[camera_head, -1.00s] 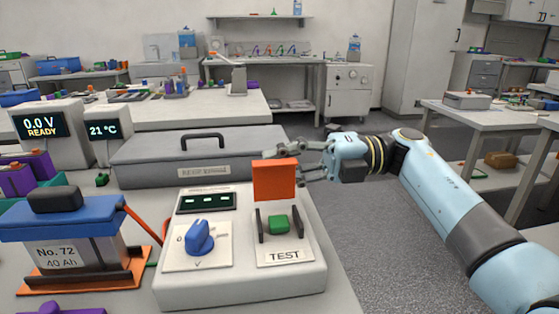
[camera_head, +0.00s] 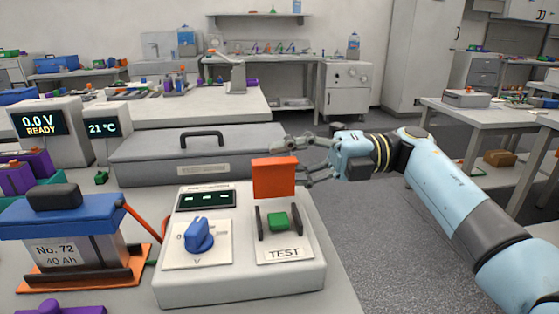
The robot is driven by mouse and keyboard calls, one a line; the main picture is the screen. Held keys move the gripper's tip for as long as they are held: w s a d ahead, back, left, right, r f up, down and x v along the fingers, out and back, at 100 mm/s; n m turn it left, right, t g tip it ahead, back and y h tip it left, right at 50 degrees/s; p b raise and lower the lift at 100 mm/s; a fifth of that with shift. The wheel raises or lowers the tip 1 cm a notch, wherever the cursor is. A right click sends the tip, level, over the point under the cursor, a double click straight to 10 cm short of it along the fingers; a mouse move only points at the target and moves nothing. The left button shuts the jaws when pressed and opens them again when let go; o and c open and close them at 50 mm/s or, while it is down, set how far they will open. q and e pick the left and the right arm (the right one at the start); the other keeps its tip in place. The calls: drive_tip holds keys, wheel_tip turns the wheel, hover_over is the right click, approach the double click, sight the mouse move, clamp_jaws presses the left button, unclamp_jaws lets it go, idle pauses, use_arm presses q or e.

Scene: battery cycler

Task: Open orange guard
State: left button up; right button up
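The orange guard (camera_head: 274,178) stands upright at the back of the TEST panel on the white control box (camera_head: 240,285). The green button (camera_head: 278,221) below it is uncovered, between two dark side brackets. My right gripper (camera_head: 279,160) is behind and to the right of the guard. Its grey fingers are spread apart with nothing seen between them; the lower fingertip is close to the guard's right edge, and I cannot tell whether it touches. My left gripper is not in view.
A blue knob (camera_head: 199,236) and a small display (camera_head: 206,199) sit left of the guard. A long grey case (camera_head: 150,171) with a black handle lies behind the box. A blue-topped battery (camera_head: 75,244) stands at left. Open floor lies to the right.

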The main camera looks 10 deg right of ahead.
drive_tip(key=d, duration=1.1)
